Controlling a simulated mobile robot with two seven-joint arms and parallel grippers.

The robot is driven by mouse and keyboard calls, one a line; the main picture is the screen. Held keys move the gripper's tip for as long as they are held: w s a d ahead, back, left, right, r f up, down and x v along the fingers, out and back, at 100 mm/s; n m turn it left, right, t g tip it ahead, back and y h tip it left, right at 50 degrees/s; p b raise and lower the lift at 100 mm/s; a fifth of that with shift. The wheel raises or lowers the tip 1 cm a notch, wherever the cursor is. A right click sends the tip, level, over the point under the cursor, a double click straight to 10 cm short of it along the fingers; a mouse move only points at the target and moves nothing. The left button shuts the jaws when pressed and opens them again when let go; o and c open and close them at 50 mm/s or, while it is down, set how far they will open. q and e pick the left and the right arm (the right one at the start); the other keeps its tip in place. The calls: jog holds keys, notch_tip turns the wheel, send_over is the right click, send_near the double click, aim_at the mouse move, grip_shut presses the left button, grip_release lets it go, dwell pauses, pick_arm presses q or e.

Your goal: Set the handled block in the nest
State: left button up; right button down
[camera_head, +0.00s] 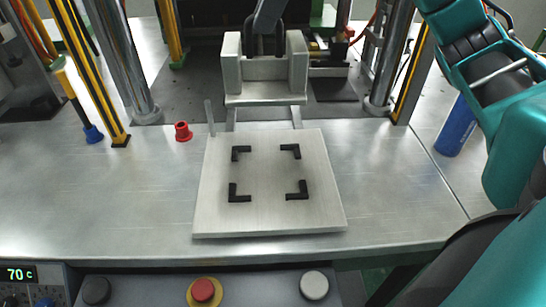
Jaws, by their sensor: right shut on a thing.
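The handled block (233,75) is pale grey metal with two upright sides and a wide lower slab, at the top middle of the head view. My dark right gripper (266,46) comes down from the top edge between the uprights and is shut on the block; the fingers partly hide the grip. The nest is marked by several black corner pieces (239,193) on a light metal plate (268,222). The space between the corners is empty. The block is beyond the plate's far edge, apart from the corners. My left gripper is not in view.
A thin upright pin (209,117) stands at the plate's far left corner, near a red cap (183,131). Metal columns (121,60) and yellow-black posts flank the work area. A blue cylinder (457,126) stands right. Buttons (203,290) line the front panel. The steel table (95,200) is clear at left.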

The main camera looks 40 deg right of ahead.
aim_at(301, 75)
notch_tip(301, 75, down, 20)
jog(key=b, duration=0.3)
jog(key=shift+r, duration=0.15)
jog(key=c, duration=1.6)
grip_release()
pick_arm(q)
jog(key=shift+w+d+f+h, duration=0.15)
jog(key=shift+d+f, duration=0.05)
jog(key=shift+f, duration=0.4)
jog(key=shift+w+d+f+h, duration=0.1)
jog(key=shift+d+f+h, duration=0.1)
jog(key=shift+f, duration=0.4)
pick_arm(e)
jog(key=o, duration=0.4)
jog(key=shift+o, duration=0.2)
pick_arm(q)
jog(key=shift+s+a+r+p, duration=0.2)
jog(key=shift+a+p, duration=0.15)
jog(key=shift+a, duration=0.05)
pick_arm(e)
jog(key=v, duration=1.2)
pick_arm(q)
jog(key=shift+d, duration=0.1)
